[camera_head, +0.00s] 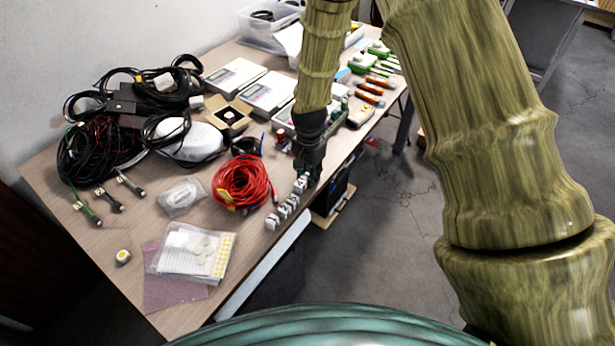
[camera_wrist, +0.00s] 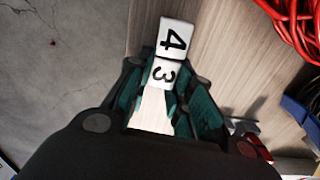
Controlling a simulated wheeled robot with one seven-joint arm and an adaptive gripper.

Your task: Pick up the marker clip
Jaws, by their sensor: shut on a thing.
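Several small white-and-grey marker clips (camera_head: 284,211) stand in a row along the table's near right edge. In the wrist view two white faces show, numbered 4 (camera_wrist: 175,38) and 3 (camera_wrist: 163,73), with a plain white piece (camera_wrist: 152,112) below them. My gripper (camera_head: 303,178) is down at the far end of this row. In the wrist view its dark green-padded fingers (camera_wrist: 164,92) lie on both sides of the plain white piece and are shut on a marker clip. The fingers hide part of it, and I cannot tell whether it is clear of the table.
A coil of red cable (camera_head: 242,183) lies left of the clips. Bagged papers (camera_head: 192,252) lie nearer, and black cables (camera_head: 95,150) are heaped at the left. White boxed devices (camera_head: 267,92) stand behind. The table edge drops to the floor just right of the clips.

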